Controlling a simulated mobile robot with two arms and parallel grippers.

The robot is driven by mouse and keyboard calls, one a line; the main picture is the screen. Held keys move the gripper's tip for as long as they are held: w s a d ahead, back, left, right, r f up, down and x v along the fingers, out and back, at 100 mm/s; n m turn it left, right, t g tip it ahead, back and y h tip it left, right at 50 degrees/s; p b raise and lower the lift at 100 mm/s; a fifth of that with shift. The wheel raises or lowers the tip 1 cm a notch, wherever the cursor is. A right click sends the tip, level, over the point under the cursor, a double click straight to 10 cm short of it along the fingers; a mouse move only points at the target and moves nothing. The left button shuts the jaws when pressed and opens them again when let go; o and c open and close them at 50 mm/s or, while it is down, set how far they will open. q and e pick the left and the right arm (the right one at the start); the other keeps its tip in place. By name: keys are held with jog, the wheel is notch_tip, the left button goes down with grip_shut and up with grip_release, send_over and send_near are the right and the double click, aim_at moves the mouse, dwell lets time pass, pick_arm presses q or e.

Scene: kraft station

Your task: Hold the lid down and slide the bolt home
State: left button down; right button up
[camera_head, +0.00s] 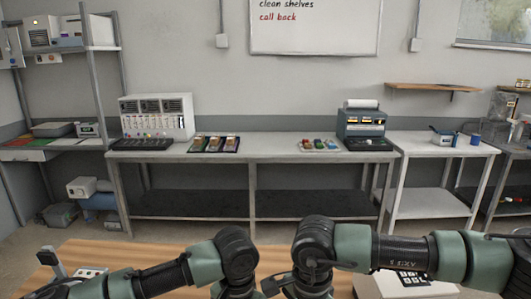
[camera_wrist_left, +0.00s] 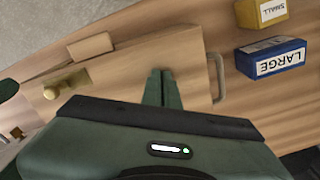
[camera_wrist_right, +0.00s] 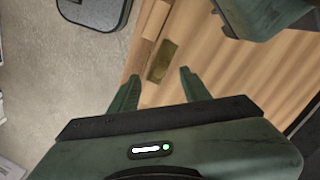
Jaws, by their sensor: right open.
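In the left wrist view a flat wooden lid (camera_wrist_left: 120,72) has a metal handle (camera_wrist_left: 217,78) at its right end. A brass bolt (camera_wrist_left: 68,83) with a round knob sits at its left end. My left gripper (camera_wrist_left: 160,74) has its fingers together over the lid, with nothing seen between them; contact with the lid cannot be told. In the right wrist view my right gripper (camera_wrist_right: 157,82) is open. Brass hardware (camera_wrist_right: 161,62), seemingly the bolt, shows ahead of its fingers, not gripped. Neither gripper's fingertips show clearly in the head view.
A blue box marked LARGE (camera_wrist_left: 271,59) and a yellow box marked SMALL (camera_wrist_left: 262,12) stand right of the handle. A small wooden block (camera_wrist_left: 90,47) lies beside the lid. A dark grey pad (camera_wrist_right: 95,10) lies beyond the wooden table's edge. Benches with equipment (camera_head: 155,120) stand behind.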

pick_arm(q)
jog(key=shift+f, duration=0.1)
pick_arm(e)
jog(key=shift+r, duration=2)
pick_arm(q)
jog(key=shift+r, duration=1.45)
pick_arm(e)
jog(key=shift+w, duration=0.1)
pick_arm(q)
jog(key=shift+r, duration=2.1)
